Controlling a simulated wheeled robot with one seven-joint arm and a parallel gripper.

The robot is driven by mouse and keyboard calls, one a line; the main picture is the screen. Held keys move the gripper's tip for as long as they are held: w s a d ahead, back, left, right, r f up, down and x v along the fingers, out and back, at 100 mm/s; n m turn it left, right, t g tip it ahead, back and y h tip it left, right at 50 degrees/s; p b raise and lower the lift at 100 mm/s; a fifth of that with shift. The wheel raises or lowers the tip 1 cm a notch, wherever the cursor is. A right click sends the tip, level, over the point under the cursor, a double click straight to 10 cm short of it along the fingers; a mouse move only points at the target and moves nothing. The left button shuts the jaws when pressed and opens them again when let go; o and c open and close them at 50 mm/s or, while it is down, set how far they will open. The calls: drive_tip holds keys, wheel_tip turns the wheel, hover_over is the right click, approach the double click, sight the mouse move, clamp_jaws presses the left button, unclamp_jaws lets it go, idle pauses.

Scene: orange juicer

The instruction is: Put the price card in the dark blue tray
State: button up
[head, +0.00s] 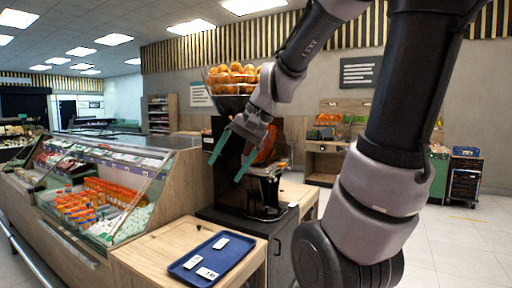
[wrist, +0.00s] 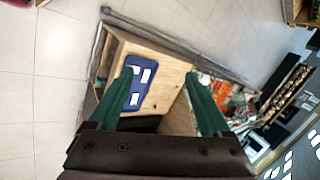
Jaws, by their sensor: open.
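The dark blue tray (head: 231,262) lies on a wooden counter at the bottom of the head view. A few small white cards lie in it, one at the back (head: 221,243) and two nearer the front, one of them with dark print (head: 207,273). I cannot tell which one is the price card. The tray also shows in the wrist view (wrist: 121,88), partly behind a finger. My gripper (head: 229,166) is open and empty, its green fingers pointing down in front of the juicer, above and apart from the tray. It also shows in the wrist view (wrist: 160,78).
The black juicer (head: 265,190) with a basket of oranges (head: 232,75) stands behind the tray on a dark cabinet. A small white item (head: 293,205) lies by its base. A glass display case (head: 110,190) with orange bottles stands left. Open floor is at right.

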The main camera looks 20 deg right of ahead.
drive_tip(key=s+d+r+n+t+h, duration=0.2)
drive_tip(key=s+d+r+t+h, duration=0.1)
drive_tip(key=s, duration=0.3)
drive_tip(key=shift+d+r, duration=0.9)
